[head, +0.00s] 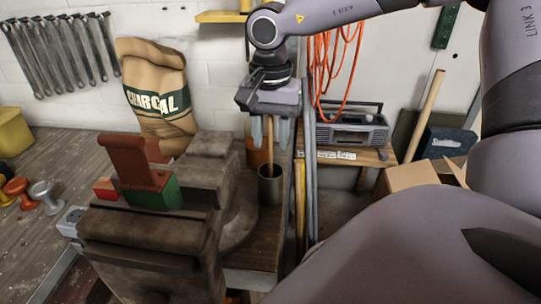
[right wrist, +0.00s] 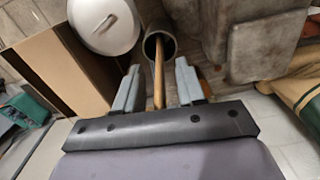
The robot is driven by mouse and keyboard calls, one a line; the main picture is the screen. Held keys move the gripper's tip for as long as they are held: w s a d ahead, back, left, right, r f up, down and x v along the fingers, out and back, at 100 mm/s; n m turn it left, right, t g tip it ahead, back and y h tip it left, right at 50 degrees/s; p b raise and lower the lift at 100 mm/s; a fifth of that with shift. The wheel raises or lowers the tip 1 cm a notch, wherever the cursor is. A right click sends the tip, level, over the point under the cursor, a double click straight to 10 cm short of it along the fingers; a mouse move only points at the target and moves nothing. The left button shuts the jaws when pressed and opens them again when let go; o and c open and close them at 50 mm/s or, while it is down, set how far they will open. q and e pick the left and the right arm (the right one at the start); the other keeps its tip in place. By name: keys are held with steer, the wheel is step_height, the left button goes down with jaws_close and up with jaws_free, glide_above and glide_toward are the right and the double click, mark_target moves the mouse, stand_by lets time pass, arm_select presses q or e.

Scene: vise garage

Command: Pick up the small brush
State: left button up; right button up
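A thin wooden handle (head: 270,138), which I take to be the small brush, stands in a dark metal cup (head: 270,187) on the bench beside the vise. Its lower end is hidden inside the cup. My right gripper (head: 271,135) is above the cup, pointing down, with its fingers apart on either side of the handle. In the right wrist view the handle (right wrist: 158,72) runs between the open fingers (right wrist: 157,85), with gaps on both sides, up to the cup (right wrist: 159,43). My left gripper is not in view.
A large brown vise (head: 150,235) holding a red and green part (head: 150,180) stands left of the cup. A charcoal bag (head: 157,95) is behind it. A radio (head: 352,130), orange cable (head: 325,60) and cardboard box (head: 412,176) are to the right.

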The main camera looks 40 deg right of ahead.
steer(key=shift+c, duration=0.3)
jaws_close()
steer(key=shift+r, duration=0.1)
step_height(320, 180, up, 20)
steer(key=p, duration=0.1)
